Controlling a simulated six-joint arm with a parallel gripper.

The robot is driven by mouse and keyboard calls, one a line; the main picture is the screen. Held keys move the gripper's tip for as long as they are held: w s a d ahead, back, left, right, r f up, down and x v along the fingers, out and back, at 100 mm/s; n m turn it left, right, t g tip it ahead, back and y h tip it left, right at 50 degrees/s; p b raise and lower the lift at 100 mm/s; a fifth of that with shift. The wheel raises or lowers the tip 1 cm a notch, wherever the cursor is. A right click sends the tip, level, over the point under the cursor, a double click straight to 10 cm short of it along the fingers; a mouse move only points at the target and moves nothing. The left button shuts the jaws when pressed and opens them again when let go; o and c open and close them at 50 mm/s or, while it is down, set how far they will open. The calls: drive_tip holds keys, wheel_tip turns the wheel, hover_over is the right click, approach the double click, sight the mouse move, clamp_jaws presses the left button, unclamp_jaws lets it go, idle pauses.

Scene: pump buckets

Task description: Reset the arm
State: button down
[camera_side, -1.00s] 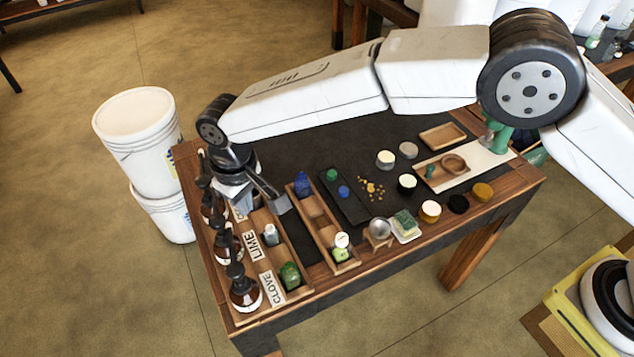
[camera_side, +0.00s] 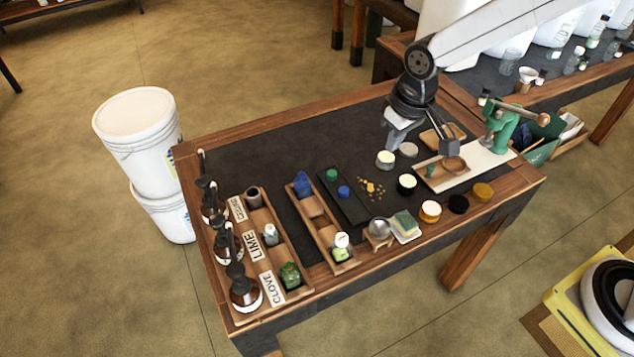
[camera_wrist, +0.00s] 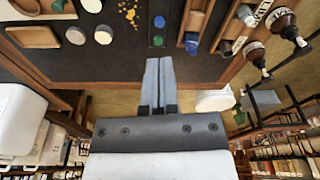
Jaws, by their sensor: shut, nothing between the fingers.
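My gripper (camera_side: 423,146) is above the back right part of the dark table (camera_side: 260,133), near the wooden trays. In the wrist view its two grey fingers (camera_wrist: 159,75) lie together, with nothing held between them. In the side view the gripper hides part of the small back tray and the mat behind it.
Pump bottles (camera_side: 243,288) stand along the table's left edge, beside labelled trays of small containers. A green hand press (camera_side: 502,122) stands at the right end. Jars, a sponge (camera_side: 405,222) and loose yellow bits (camera_side: 372,188) lie toward the front. The back left of the mat is clear.

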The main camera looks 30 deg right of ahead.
drive_tip(key=s+d+m+t, duration=0.1)
drive_tip(key=s+d+m, duration=0.1)
drive_tip(key=s+d, duration=1)
drive_tip(key=shift+s+f, duration=0.35)
drive_tip(key=shift+s, duration=0.05)
